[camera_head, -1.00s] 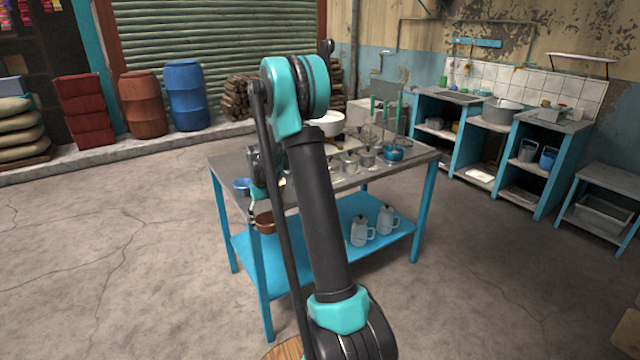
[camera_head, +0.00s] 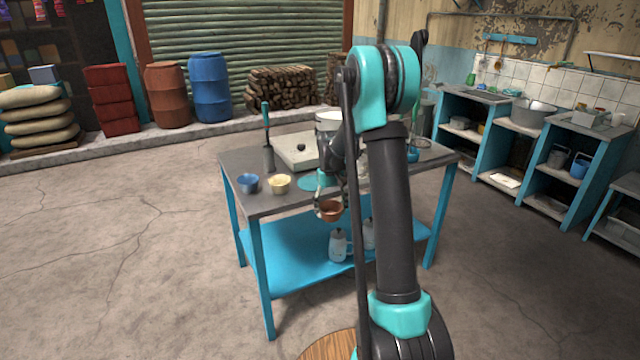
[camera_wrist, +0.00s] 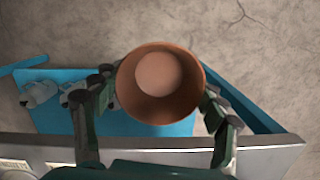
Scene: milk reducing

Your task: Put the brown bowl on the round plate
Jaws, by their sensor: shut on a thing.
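The brown bowl (camera_head: 330,210) is held in front of the table's near edge, beside the tabletop rather than over it. My gripper (camera_wrist: 160,95) is shut on the bowl, with one finger at each side in the wrist view. There the bowl (camera_wrist: 158,82) shows its round rim and an empty-looking inside, with floor and the lower shelf beyond. A flat round teal shape, which looks like the round plate (camera_head: 311,184), lies on the tabletop just behind the bowl. My arm hides part of it and much of the table's right side.
White jugs (camera_head: 338,246) stand on the blue lower shelf (camera_head: 290,268). Floor at left is clear.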

